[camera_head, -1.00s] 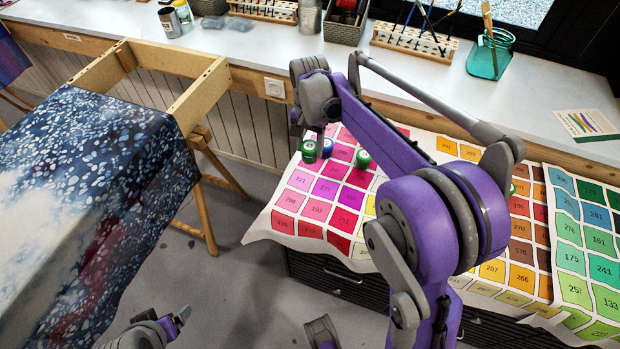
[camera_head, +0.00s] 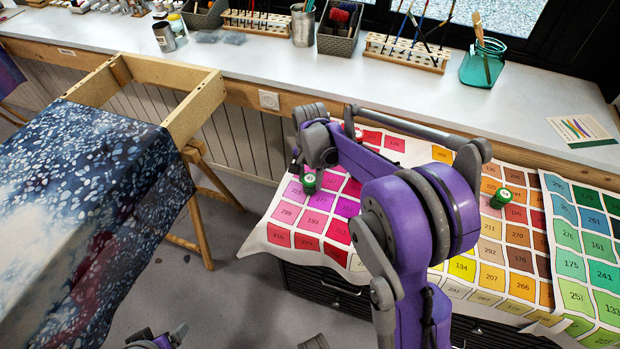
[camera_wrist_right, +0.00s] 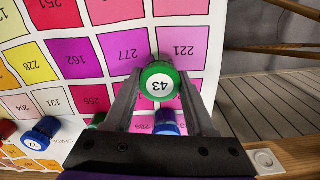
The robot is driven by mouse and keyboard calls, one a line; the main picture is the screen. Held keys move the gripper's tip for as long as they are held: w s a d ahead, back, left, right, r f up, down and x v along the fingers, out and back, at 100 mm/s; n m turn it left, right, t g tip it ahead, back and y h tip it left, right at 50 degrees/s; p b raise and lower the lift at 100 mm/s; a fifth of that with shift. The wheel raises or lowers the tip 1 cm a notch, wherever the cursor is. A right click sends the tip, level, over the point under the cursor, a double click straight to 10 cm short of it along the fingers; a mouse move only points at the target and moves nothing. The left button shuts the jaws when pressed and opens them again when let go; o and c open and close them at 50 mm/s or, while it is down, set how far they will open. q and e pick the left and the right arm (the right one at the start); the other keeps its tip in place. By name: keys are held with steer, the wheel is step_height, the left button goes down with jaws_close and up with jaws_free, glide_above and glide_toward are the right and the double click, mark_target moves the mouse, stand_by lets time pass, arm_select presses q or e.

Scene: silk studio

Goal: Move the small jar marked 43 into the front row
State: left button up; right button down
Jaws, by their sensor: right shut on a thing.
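The small jar marked 43 has a green lid and shows between my right gripper's fingers in the right wrist view (camera_wrist_right: 160,83). My right gripper (camera_wrist_right: 160,98) is shut on it, over the pink and magenta squares marked 221 and 277. In the head view the green jar (camera_head: 308,183) shows just below my right wrist, near the chart's left side. I cannot tell whether it touches the chart. A blue-lidded jar (camera_wrist_right: 167,123) is behind it, partly covered by the gripper. My left gripper (camera_head: 178,334) is partly in view at the bottom left; its jaws are unclear.
The numbered colour chart (camera_head: 283,237) covers the low cabinet. A blue jar marked 72 (camera_wrist_right: 40,134) and a red jar (camera_wrist_right: 6,129) stand farther along it. Another green jar (camera_head: 501,197) stands to the right. A fabric-draped frame (camera_head: 95,170) stands left, with bare floor between.

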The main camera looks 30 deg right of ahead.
steer(key=shift+f, duration=0.15)
steer(key=shift+c, duration=1.2)
jaws_free()
